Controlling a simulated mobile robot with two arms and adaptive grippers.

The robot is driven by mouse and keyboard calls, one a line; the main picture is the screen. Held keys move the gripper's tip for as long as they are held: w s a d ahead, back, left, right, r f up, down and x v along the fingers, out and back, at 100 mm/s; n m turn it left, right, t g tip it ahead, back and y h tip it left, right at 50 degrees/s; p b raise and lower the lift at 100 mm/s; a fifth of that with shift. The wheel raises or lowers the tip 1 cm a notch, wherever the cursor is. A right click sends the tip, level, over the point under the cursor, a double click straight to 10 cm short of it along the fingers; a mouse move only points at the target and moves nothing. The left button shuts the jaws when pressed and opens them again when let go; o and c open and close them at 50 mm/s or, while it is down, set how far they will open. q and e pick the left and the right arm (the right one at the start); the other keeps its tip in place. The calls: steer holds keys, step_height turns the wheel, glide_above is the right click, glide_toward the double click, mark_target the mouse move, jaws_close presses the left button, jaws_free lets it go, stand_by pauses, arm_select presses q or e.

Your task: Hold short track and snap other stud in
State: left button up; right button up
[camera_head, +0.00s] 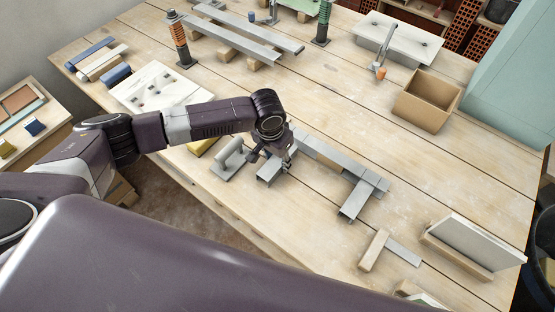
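A U-shaped set of grey metal channels lies on the wooden workbench. A long channel (335,157) runs diagonally. A shorter channel (354,199) meets its right end and points toward me. Another short channel (269,173) sits at its left end, partly hidden by my gripper. Which piece is the short track and which are studs I cannot tell for sure. My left gripper (287,162) points down at the left corner of the channels. It is close to the metal there, but whether its fingers touch or grip it is too small to tell. My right gripper is not in view.
A grey trowel-like tool (231,160) lies left of the gripper. A wooden block (374,250) and a board on a wooden stand (470,247) are at the front right. A cardboard box (427,101) stands behind. Bare bench lies between the channels and the box.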

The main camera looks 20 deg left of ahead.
mark_target(274, 164)
arm_select(q)
steer(key=o, duration=0.4)
steer(key=shift+c, duration=0.2)
step_height(274, 164, up, 12)
steer(key=s, duration=0.2)
steer(key=s+d+f+m+t+h, duration=0.1)
steer(key=s+d+f+m+h, duration=0.2)
steer(key=s+d, duration=0.65)
steer(key=s+a, duration=0.1)
steer(key=s+a+f+n, duration=0.1)
steer(key=s+a+f+n+t, duration=0.1)
steer(key=shift+s+a+f, duration=0.1)
steer(key=shift+s+f, duration=0.15)
steer(key=shift+s, duration=0.05)
steer(key=s+a+f+n+y, duration=0.2)
steer(key=s+a+n+y, duration=0.1)
steer(key=s+a, duration=0.75)
step_height(274, 164, down, 28)
steer(key=a+g+b, duration=0.1)
steer(key=g+b, duration=0.1)
steer(key=s+a+f, duration=0.1)
steer(key=s+f, duration=0.8)
steer(key=s+a+f, duration=0.2)
steer(key=s+f, duration=0.6)
steer(key=shift+s+a+f+m+g+y+b, duration=0.25)
steer(key=shift+s+f+m+g+y+b, duration=0.05)
steer(key=shift+s+f+g+b, duration=0.1)
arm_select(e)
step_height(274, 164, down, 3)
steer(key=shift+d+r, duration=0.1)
